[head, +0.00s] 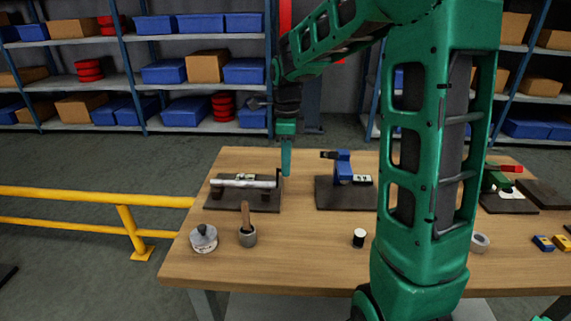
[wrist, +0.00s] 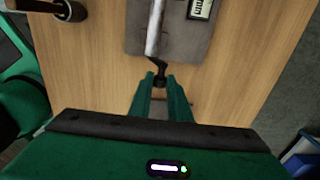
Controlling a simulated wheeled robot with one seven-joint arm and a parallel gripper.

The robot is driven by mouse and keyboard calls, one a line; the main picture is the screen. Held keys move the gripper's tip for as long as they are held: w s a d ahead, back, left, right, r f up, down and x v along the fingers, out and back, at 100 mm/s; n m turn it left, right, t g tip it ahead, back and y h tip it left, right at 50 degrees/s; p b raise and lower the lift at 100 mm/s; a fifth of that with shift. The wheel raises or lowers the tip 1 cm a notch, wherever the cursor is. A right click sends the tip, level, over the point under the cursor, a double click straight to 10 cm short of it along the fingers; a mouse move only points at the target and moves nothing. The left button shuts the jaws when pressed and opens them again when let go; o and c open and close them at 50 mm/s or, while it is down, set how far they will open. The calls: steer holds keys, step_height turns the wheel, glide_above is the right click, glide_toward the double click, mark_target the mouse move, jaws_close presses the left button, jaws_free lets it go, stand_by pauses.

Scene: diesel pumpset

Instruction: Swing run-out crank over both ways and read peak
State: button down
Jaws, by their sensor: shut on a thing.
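The run-out fixture is a dark base plate (head: 245,203) at the table's left, carrying a silver shaft (head: 243,184) on supports. A label or readout with dark marks (wrist: 200,9) sits beside the shaft (wrist: 154,30) in the wrist view; I cannot read its figures. The dark crank (wrist: 159,70) is at the shaft's near end in the wrist view. My gripper (wrist: 160,78) is shut on the crank's handle end, between the green fingertips. In the head view my gripper (head: 286,170) points down at the fixture's right end, and its fingers partly hide the crank.
A blue fixture (head: 343,166) stands right of the run-out fixture on the wooden table (head: 300,248). A round grey gauge (head: 203,238), a pot with a brush (head: 248,236) and a small jar (head: 359,237) stand in front. A yellow rail (head: 90,196) runs left. My arm hides the table's middle right.

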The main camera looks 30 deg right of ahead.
steer(key=shift+s+a+f+t+h, duration=0.1)
steer(key=shift+s+a+t+h, duration=0.4)
steer(key=shift+s+t+h, duration=0.5)
steer(key=shift+s+a+f+t+h, duration=0.1)
steer(key=shift+s+a+t+h, duration=0.45)
steer(key=shift+t, duration=0.85)
steer(key=shift+s+a+f+t+h, duration=0.1)
steer(key=shift+s+a+t+h, duration=0.3)
steer(key=shift+s+t+h, duration=0.6)
steer(key=shift+w+t, duration=0.25)
steer(key=shift+t, duration=0.05)
steer(key=c, duration=1.7)
jaws_free()
steer(key=shift+f, duration=0.1)
steer(key=shift+o, duration=0.2)
steer(key=v, duration=1)
steer(key=shift+s+a+r, duration=0.15)
steer(key=shift+r, duration=0.15)
